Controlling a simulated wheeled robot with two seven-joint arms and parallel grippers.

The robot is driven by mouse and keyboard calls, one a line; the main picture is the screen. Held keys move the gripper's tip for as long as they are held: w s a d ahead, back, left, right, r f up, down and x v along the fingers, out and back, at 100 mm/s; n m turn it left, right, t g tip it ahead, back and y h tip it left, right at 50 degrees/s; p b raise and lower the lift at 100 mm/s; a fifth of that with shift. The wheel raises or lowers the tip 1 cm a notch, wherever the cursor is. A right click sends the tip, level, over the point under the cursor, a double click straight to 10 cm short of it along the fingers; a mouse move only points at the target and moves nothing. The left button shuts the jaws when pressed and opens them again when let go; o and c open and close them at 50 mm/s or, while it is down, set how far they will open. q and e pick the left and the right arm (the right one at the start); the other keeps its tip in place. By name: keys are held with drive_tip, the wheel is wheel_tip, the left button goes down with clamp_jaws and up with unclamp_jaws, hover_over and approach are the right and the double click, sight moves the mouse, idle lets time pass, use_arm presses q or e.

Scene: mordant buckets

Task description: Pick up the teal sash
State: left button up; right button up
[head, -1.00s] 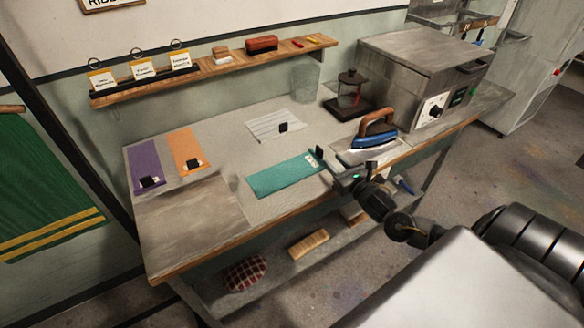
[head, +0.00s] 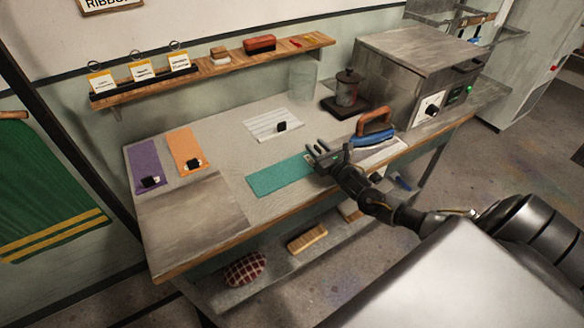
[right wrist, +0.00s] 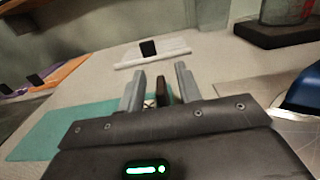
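The teal sash (head: 278,178) lies flat on the worktable, its right end covered by my right gripper in the head view. It also shows at the left in the right wrist view (right wrist: 68,125). My right gripper (head: 318,147) is over that right end. In the right wrist view its two fingers (right wrist: 159,85) stand apart, with a small dark clip (right wrist: 162,90) showing between them. A gap shows to the clip's left; I cannot tell whether the right finger touches it. My left gripper is not in view.
A blue iron with a wooden handle (head: 373,134) stands just right of my gripper. Purple (head: 146,165) and orange (head: 184,145) sashes lie at the left, a white striped one (head: 270,121) behind. A glass jar (head: 347,88) and metal box (head: 425,75) stand at the back right.

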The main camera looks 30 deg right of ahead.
drive_tip(key=shift+c, duration=0.3)
clamp_jaws()
drive_tip(key=shift+r, duration=0.15)
